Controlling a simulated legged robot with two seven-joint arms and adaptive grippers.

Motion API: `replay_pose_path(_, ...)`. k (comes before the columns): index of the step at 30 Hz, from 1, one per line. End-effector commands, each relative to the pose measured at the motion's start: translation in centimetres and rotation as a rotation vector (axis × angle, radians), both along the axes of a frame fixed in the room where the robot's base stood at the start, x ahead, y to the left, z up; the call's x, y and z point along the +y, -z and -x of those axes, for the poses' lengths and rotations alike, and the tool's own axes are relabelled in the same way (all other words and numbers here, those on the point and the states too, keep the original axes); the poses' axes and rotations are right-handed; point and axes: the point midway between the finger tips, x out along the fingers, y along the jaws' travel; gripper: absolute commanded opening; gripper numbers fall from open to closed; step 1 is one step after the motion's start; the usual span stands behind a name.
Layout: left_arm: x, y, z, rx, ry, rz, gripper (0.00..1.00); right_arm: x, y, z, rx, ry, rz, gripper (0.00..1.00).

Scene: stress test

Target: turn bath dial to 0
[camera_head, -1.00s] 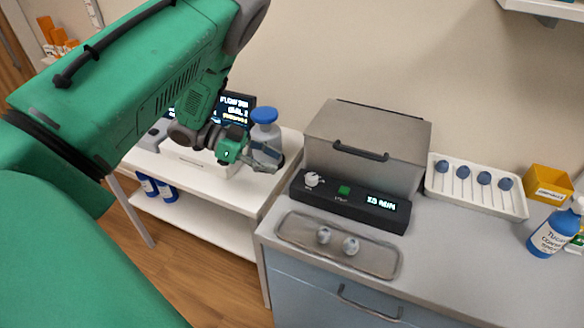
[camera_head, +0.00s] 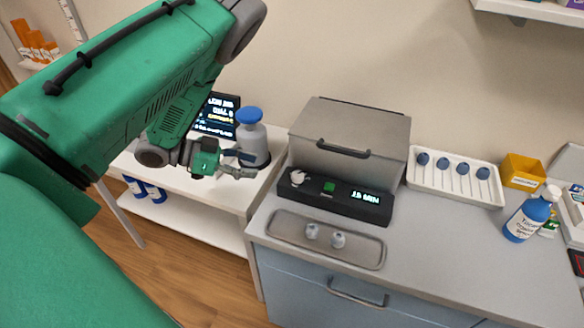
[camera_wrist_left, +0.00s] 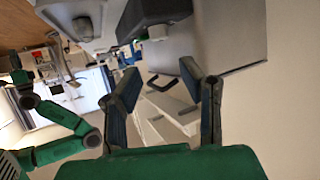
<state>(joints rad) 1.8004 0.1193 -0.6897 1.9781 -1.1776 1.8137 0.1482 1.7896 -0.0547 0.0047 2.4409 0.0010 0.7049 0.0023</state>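The bath is a grey lidded box (camera_head: 352,135) with a black front panel (camera_head: 340,200). Its white dial (camera_head: 298,177) is at the panel's left end, left of a green button (camera_head: 329,187) and a lit display (camera_head: 365,197) too small to read surely. My left gripper (camera_head: 243,165) is left of the dial, apart from it, in front of a grey blue-capped bottle (camera_head: 251,138). In the left wrist view the two fingers (camera_wrist_left: 163,88) are apart with nothing between them. The dial's exact setting cannot be read. My right gripper is out of view.
A metal tray (camera_head: 285,238) with two small pale pieces lies before the panel. A white rack (camera_head: 425,183) with several blue-headed items, a yellow box (camera_head: 522,172) and a blue bottle (camera_head: 530,214) stand right. A lit screen (camera_head: 216,115) is behind my left arm.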

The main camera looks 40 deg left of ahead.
Motion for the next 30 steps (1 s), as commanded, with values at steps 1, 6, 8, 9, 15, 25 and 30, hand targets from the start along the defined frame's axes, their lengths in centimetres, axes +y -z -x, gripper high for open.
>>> replay_pose_path(1, -0.8, 0.4, -0.6, 0.000, 0.005, 0.001, 0.35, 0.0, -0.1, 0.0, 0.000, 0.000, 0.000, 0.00)
replay_pose_path(6, -3.3, 1.7, -2.8, 0.000, 0.006, 0.002, 0.35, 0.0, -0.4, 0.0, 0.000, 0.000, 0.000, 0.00)
replay_pose_path(8, -4.2, 2.2, -3.6, 0.000, 0.007, 0.001, 0.35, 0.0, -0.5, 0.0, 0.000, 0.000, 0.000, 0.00)
replay_pose_path(9, -4.8, 2.6, -4.1, 0.000, 0.006, 0.002, 0.35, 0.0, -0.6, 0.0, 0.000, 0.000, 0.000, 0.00)
replay_pose_path(15, -7.1, 3.9, -6.2, 0.001, 0.005, 0.001, 0.35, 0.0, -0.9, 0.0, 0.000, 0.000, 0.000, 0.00)
replay_pose_path(25, -8.3, 4.7, -7.5, 0.000, 0.001, 0.002, 0.35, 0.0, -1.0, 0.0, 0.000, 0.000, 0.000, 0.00)
replay_pose_path(30, -8.3, 4.7, -7.5, 0.000, 0.001, 0.002, 0.35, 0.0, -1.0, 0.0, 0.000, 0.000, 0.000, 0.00)
